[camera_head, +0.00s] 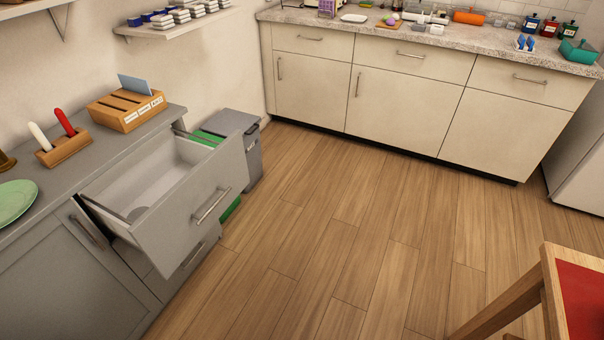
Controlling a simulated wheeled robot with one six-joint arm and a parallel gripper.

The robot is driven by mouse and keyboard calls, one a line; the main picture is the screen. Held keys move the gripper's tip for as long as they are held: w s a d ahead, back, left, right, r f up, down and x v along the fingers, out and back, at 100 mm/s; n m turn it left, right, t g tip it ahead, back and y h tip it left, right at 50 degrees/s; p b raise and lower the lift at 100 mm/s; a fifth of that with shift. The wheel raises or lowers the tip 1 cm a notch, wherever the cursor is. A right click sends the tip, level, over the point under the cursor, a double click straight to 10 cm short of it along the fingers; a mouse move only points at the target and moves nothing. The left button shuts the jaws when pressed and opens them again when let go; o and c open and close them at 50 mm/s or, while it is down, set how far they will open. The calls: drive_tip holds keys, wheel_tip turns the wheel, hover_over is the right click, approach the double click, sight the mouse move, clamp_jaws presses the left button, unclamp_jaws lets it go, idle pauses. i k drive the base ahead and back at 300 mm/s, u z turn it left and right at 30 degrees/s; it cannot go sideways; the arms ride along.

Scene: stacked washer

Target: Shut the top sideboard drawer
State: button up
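The grey sideboard (75,297) stands along the left wall. Its top drawer (193,214) is pulled well out toward the right, over the floor. The drawer's front is grey with a bar handle (211,206). My gripper is not in view.
A grey bin (238,135) stands just beyond the sideboard, with something green near it. A wooden table or chair with a red top (582,300) is at the lower right. The wooden floor (370,220) between is clear. Cream counter cabinets (400,110) line the back.

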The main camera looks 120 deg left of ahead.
sight(186, 185)
drive_tip(key=u, duration=4.3)
drive_tip(key=i, duration=0.7)
